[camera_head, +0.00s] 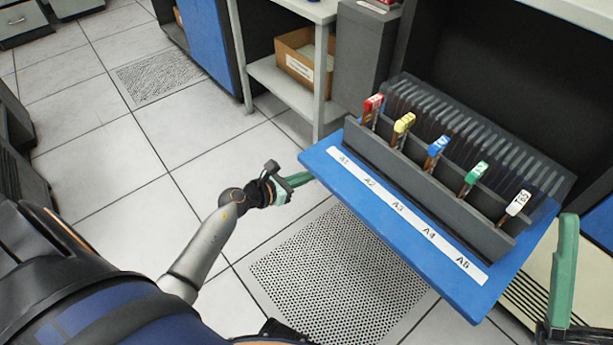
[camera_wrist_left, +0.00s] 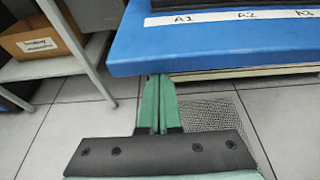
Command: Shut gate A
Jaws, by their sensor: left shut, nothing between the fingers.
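A blue panel (camera_head: 345,197), which I take to be gate A, lies flat like a shelf and juts out in front of the dark slotted rack. Its white strip (camera_head: 400,212) reads A1 to A5, and the panel also shows in the left wrist view (camera_wrist_left: 220,47). My left gripper (camera_head: 309,178) is shut and empty, close to the panel's near left edge. In the left wrist view its green fingers (camera_wrist_left: 160,80) lie together just below the edge by A1; I cannot tell whether they touch it. My right gripper (camera_head: 564,270) shows partly at the right edge.
Several cards with coloured tops, such as the red one (camera_head: 373,103) and the white one (camera_head: 518,203), stand in the rack (camera_head: 437,188) behind the panel. A cardboard box (camera_head: 298,57) sits on a grey shelf unit at the back. The tiled floor on the left is clear.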

